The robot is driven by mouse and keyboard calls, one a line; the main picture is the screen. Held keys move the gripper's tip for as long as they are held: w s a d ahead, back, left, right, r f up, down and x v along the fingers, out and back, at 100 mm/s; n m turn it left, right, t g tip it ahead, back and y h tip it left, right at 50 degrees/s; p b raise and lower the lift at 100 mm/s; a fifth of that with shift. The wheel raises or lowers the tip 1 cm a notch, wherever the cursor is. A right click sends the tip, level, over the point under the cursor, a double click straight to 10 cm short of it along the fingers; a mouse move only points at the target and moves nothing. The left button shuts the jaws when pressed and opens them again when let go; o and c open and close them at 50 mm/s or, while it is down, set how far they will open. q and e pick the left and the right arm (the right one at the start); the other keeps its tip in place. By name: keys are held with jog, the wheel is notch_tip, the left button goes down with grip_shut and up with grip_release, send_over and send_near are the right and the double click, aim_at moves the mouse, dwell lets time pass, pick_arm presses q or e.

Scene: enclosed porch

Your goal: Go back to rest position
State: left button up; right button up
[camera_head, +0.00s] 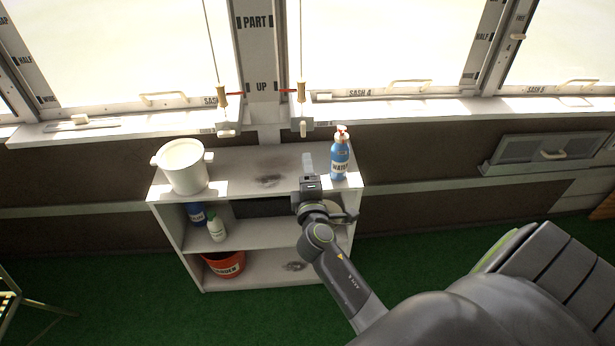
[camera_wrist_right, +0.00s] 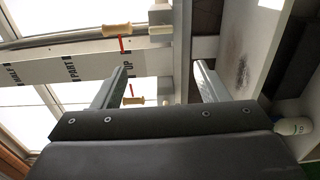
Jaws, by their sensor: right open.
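My right arm comes in from the lower right in the head view. Its gripper (camera_head: 307,163) is above the top of the white shelf unit, a little left of the blue WATER bottle (camera_head: 340,158) and apart from it. In the right wrist view the two fingers of the right gripper (camera_wrist_right: 161,67) are spread with nothing between them. My left arm and gripper do not show.
The white shelf unit (camera_head: 245,165) carries a white bucket (camera_head: 183,170) on its left top. Below are a white bottle (camera_head: 216,229), a blue container (camera_head: 197,214) and a red pot (camera_head: 224,265). Window cords with wooden pulls hang behind. Green floor (camera_head: 240,315) lies open in front.

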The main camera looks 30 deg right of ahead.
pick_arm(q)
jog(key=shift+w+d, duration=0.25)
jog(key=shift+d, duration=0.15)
pick_arm(e)
jog(key=shift+f, duration=0.15)
jog(key=s+f+m+g+y, duration=0.25)
jog(key=s+f, duration=0.25)
jog(key=f, duration=0.6)
jog(key=s+a+f+m+g+y, duration=0.1)
jog(key=s+f+g, duration=0.3)
jog(key=f, duration=0.7)
jog(key=s+f+m+g+y, duration=0.1)
jog(key=s+f+y, duration=0.1)
jog(key=s+f, duration=0.65)
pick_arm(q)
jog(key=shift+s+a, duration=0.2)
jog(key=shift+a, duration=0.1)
pick_arm(e)
jog(key=s+f+m+g, duration=0.2)
jog(key=s+f, duration=0.4)
jog(key=s, duration=0.3)
jog(key=s+a+f+m+g+y, duration=0.1)
jog(key=s+f+m+g, duration=0.1)
jog(key=s+f, duration=0.4)
jog(key=s+a+f+m+g+y, duration=0.1)
jog(key=s+f+m+g, duration=0.2)
jog(key=s, duration=1.1)
notch_tip(320, 180, down, 4)
jog(key=shift+r+m, duration=0.15)
jog(key=shift+m, duration=0.6)
